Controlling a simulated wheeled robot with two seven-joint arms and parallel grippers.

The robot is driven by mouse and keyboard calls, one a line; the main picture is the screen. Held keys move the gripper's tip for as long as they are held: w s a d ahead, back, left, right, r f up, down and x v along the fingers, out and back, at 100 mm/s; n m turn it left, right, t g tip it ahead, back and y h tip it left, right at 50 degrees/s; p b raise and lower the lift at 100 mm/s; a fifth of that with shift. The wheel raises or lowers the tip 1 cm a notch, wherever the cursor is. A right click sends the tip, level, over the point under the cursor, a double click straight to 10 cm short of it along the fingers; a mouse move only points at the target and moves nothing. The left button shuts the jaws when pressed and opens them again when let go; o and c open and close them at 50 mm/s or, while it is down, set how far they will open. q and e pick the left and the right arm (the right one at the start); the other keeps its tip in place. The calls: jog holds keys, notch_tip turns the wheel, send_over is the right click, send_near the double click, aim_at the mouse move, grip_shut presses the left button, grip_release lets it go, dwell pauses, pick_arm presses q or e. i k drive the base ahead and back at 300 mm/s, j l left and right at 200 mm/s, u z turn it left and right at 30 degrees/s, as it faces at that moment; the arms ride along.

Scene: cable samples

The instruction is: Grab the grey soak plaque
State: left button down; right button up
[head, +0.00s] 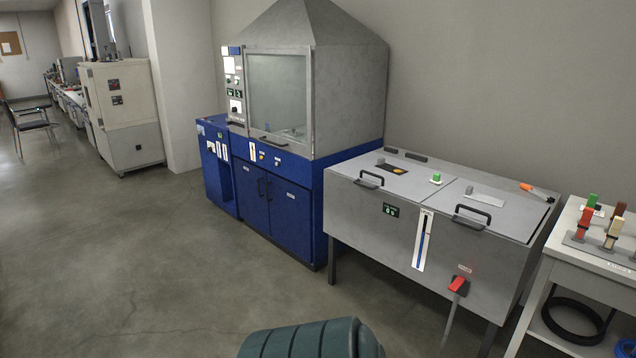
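Flat plaque-like pieces lie on the grey lidded tank (378,222) at the right. One is a light grey plate (488,200) with a small dark grey block (469,189) at its left end, on the right lid. Another is a dark plate (391,168) with an orange mark, on the left lid. I cannot read any label, so I cannot tell for sure which is the soak plaque; the light grey plate matches the colour. Neither of my grippers shows in the head view.
An orange-tipped tool (533,190) lies at the back right. A white table (566,247) with coloured clamps stands right; a blue cabinet with a grey hood (345,95) stands left. Floor left is clear.

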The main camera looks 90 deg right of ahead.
aim_at(469, 193)
jog(key=z, duration=3.75)
jog(key=i+j+z, duration=0.35)
jog(key=i, duration=0.5)
jog(key=i+j+z, duration=0.4)
jog(key=i+j, duration=0.35)
jog(key=i+j+z, duration=0.35)
jog(key=i+j, duration=0.4)
jog(key=j, duration=0.15)
